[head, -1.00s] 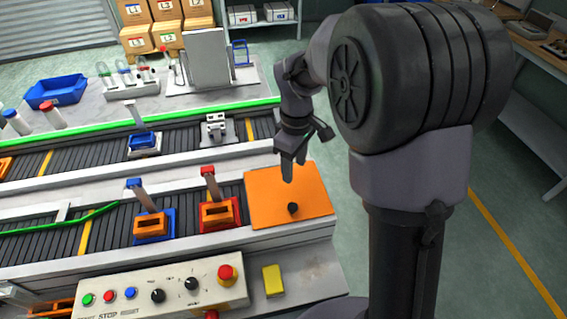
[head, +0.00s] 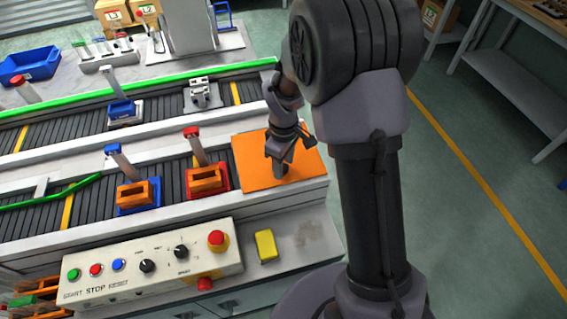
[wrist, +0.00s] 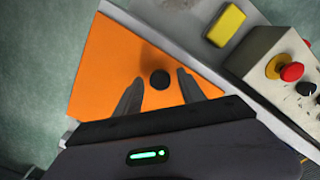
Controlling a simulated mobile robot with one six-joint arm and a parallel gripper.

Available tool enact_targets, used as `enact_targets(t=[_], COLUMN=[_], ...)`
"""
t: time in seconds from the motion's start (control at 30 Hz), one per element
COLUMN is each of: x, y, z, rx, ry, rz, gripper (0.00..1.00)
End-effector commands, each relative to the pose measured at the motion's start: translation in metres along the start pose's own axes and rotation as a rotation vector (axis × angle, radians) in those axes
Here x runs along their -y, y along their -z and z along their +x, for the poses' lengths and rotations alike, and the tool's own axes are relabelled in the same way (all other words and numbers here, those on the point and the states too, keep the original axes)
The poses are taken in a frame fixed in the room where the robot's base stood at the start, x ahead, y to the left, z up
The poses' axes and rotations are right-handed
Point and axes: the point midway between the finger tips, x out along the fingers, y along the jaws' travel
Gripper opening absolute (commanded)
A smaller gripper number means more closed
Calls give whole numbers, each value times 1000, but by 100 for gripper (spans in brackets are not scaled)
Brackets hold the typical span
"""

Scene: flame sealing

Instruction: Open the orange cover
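The orange cover (head: 252,163) is a flat plate lying closed at the right end of the near conveyor. In the wrist view the cover (wrist: 105,65) fills the left and middle, with a round black knob (wrist: 160,79) on it. My gripper (wrist: 160,86) is open, its two dark fingers on either side of the knob with gaps between. In the head view my gripper (head: 281,176) is over the cover and hides the knob. I cannot tell how high the fingertips are above the cover.
A control panel (head: 150,262) with buttons and a red emergency stop (head: 217,240) stands in front of the conveyor. A yellow block (head: 266,246) lies on the ledge near the cover. Red (head: 205,183) and blue (head: 138,195) fixtures with orange blocks stand left of the cover.

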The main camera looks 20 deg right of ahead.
Motion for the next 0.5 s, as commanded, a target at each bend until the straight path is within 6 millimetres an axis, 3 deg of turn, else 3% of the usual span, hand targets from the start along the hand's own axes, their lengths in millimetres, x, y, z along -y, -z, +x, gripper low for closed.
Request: enact_targets(t=[0.03, 0.2, 0.5], x=[0, 0, 0], y=[0, 0, 0], z=[0, 0, 0], rx=[0, 0, 0], ry=[0, 0, 0], rz=[0, 0, 0], gripper=[34, 1, 0])
